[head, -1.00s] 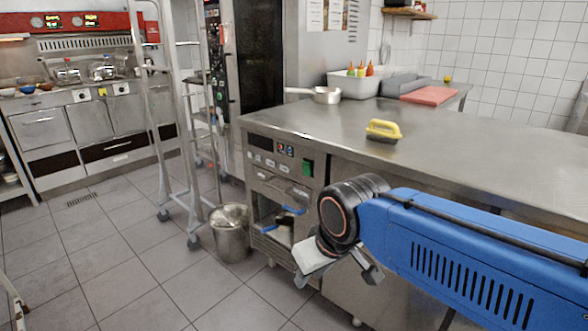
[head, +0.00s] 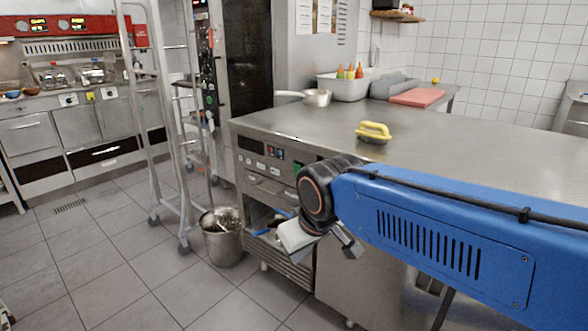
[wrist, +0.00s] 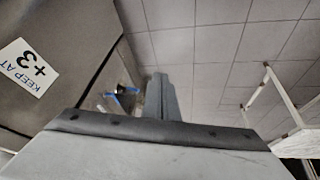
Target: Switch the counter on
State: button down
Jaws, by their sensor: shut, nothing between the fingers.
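The steel counter (head: 470,140) stands at the centre and right of the head view. Its front control panel (head: 262,151) carries small displays and a row of pale buttons. A green switch (head: 297,171) at the panel's right end is mostly hidden behind my arm. My gripper (head: 322,240) points downward in front of the counter, below the panel and apart from the switch. In the wrist view my gripper (wrist: 160,78) is shut and empty, over the floor. The panel is not recognisable in the wrist view.
A yellow-handled tool (head: 373,131), a saucepan (head: 317,97) and a red board (head: 417,97) are on the counter. A metal bucket (head: 222,240) and a rack trolley (head: 160,120) stand left of it. Tiled floor (head: 130,285) is clear at front left.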

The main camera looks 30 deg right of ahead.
aim_at(294, 166)
jog(key=w+d+r+h, duration=0.1)
jog(key=w+d+r, duration=0.2)
jog(key=w, duration=0.6)
jog(key=w+d+r+n+t+h, duration=0.1)
jog(key=w+d+r, duration=0.2)
jog(key=w+d, duration=0.3)
jog(key=w+d+r+h, duration=0.1)
jog(key=w+d+r, duration=0.2)
jog(key=w, duration=0.9)
jog(key=shift+w+d+r+n+t+h, duration=0.3)
jog(key=shift+d+n, duration=0.1)
jog(key=shift+d, duration=0.3)
jog(key=shift+s, duration=0.1)
jog(key=shift+f, duration=0.1)
jog(key=shift+w+d+f, duration=1.65)
jog(key=shift+d+f, duration=0.05)
jog(key=shift+d, duration=0.1)
jog(key=shift+w+d+f, duration=1.65)
jog(key=shift+d+f, duration=0.05)
jog(key=shift+d, duration=0.1)
jog(key=shift+d, duration=0.1)
